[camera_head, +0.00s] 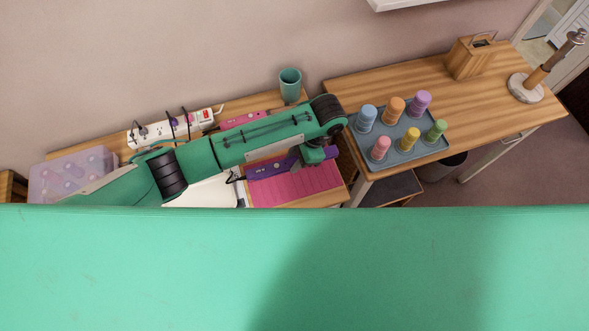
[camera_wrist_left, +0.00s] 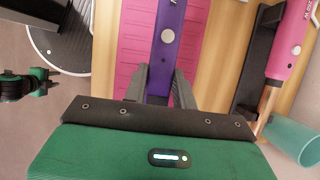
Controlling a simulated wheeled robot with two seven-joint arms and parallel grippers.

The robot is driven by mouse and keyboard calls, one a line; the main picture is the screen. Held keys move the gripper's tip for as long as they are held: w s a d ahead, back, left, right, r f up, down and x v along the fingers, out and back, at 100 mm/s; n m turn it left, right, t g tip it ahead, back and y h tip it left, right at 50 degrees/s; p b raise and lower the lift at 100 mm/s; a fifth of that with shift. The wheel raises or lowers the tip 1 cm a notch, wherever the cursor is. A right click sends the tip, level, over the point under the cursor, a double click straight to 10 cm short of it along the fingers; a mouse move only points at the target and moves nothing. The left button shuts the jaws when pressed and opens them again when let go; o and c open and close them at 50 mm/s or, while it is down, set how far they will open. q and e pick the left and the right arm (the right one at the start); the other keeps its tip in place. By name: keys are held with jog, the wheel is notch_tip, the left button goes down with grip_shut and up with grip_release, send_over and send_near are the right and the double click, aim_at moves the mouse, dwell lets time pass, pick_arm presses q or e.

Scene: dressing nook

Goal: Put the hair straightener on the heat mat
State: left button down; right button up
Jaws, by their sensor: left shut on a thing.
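The purple hair straightener (camera_head: 270,168) lies lengthwise above or on the rear part of the pink ribbed heat mat (camera_head: 305,187); I cannot tell whether they touch. My left gripper (camera_head: 318,156) is shut on the straightener near its right end. In the left wrist view, the straightener (camera_wrist_left: 168,38) runs between the fingers of the gripper (camera_wrist_left: 162,82), with the pink mat (camera_wrist_left: 132,45) behind it. A green and black part, apparently my right gripper (camera_wrist_left: 22,86), shows small at the left of the wrist view; its jaws are unclear.
A pink appliance (camera_head: 240,120) lies behind my left arm, near a teal cup (camera_head: 290,84). A white power strip (camera_head: 170,127) and a translucent lilac box (camera_head: 72,174) are to the left.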

aim_at(289, 177)
pick_arm(q)
jog(key=shift+f, duration=0.75)
jog(key=shift+f+p, duration=0.3)
jog(key=shift+f, duration=0.4)
notch_tip(289, 177, down, 3)
jog(key=shift+f, duration=0.25)
pick_arm(e)
jog(key=shift+a+r, duration=0.15)
pick_arm(q)
jog(key=shift+f, duration=0.15)
jog(key=c, duration=1.1)
grip_release()
